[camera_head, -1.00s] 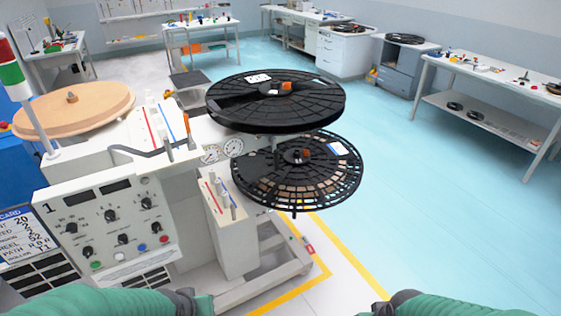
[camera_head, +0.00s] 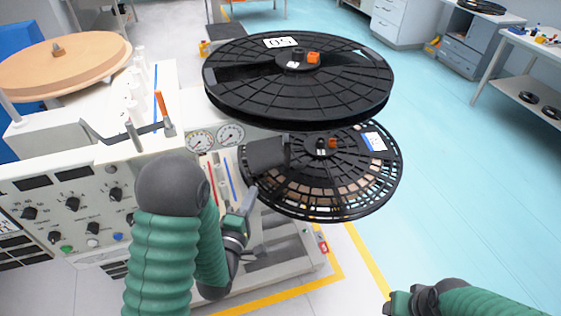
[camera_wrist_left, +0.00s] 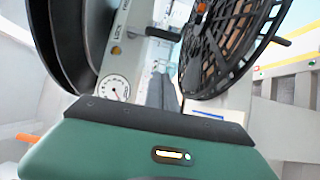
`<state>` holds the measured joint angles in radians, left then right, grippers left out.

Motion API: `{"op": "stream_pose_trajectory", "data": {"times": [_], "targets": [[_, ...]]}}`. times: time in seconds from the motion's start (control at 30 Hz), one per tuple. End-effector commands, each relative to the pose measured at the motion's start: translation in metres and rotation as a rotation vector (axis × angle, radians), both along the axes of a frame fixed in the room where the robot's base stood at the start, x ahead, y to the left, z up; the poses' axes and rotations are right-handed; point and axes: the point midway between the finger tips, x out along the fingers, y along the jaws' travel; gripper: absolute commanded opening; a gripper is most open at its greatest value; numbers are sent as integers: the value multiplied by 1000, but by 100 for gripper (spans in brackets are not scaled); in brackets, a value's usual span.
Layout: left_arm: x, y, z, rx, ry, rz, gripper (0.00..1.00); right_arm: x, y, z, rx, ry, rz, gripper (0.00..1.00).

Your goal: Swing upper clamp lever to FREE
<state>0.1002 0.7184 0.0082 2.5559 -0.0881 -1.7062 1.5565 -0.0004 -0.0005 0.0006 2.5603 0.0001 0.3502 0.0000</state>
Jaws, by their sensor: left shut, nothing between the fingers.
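Two black reels stand one above the other, each with a small orange lever at its hub. The upper lever (camera_head: 313,58) is on the upper reel (camera_head: 230,90); the lower lever (camera_head: 332,143) is on the lower reel (camera_head: 375,185). I cannot read any FREE mark. My left gripper (camera_head: 249,200) is shut and empty, left of the lower reel and well below the upper lever. In the left wrist view its narrow fingers (camera_wrist_left: 161,90) point between the reels, touching neither visibly. My right gripper is out of frame; only part of that arm shows.
The machine's panel (camera_head: 75,205) with knobs and gauges is at the left. An orange-tipped lever (camera_head: 160,103) rises from its top near a tan disc (camera_head: 65,65). A dark block (camera_head: 267,153) overlaps the lower reel's left side. Open blue floor (camera_head: 460,180) is at the right.

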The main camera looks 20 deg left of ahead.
Motion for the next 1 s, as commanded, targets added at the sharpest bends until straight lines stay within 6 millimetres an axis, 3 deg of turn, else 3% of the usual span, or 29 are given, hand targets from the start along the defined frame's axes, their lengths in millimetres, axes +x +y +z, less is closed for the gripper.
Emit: {"op": "stream_pose_trajectory", "data": {"times": [0.17,0.43,0.5,0.8,1.0], "targets": [[5,-3,-3,4,1,-2,0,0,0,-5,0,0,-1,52],[28,-1,-10,3,-7,-2,0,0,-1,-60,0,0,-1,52],[43,0,0,1,-1,-2,0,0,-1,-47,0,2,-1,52],[108,-4,0,2,1,-5,0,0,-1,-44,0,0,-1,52],[127,-26,0,3,3,-3,0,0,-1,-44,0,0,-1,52]]}}
